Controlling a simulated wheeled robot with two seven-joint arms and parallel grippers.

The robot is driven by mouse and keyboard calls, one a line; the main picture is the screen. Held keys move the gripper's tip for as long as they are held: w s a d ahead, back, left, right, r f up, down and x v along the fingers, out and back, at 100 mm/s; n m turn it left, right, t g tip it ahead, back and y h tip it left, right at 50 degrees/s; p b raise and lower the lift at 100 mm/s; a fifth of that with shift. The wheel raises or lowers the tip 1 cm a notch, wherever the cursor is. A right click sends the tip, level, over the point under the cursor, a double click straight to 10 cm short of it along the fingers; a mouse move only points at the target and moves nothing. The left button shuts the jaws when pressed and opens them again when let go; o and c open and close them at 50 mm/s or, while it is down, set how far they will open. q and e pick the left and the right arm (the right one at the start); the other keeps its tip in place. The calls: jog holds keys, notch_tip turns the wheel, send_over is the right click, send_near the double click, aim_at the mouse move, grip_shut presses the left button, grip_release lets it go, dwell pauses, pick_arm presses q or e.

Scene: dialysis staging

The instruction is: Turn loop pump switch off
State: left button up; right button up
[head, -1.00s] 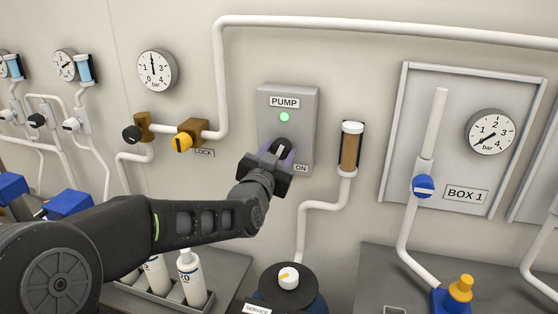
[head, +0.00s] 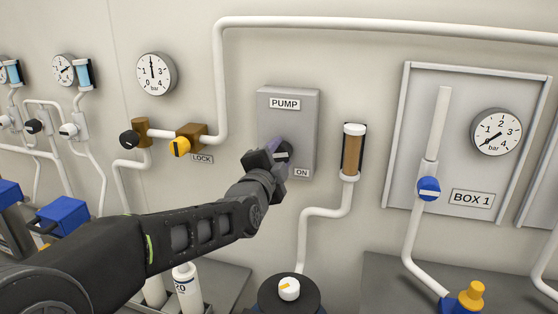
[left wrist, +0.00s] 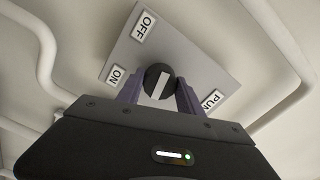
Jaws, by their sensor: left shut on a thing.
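The grey pump box (head: 303,128) is on the wall in the middle of the head view, with a PUMP label at its top. Its dark round switch knob (head: 285,150) has a white mark that lies about level. My left gripper (head: 274,154) is shut on the knob. In the left wrist view, its purple fingers (left wrist: 158,86) sit on both sides of the knob (left wrist: 160,72). The ON label (left wrist: 117,75) and OFF label (left wrist: 145,25) show there; OFF is hidden in the head view. No green light shows on the box now. My right gripper is out of view.
A yellow knob (head: 180,147) with a LOCK label is left of the box. A brown-filled tube (head: 353,152) and white pipe (head: 322,212) are on its right. A dark round vessel (head: 285,301) with a white-topped knob stands below.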

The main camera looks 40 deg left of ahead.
pick_arm(q)
jog(key=shift+m+b, duration=0.45)
jog(key=shift+m, duration=0.85)
jog(key=o, duration=1.4)
jog(key=shift+s, duration=0.1)
jog(key=b+v, duration=0.2)
jog(key=v, duration=0.5)
jog(key=shift+s+d, duration=0.15)
jog(key=shift+s, duration=0.15)
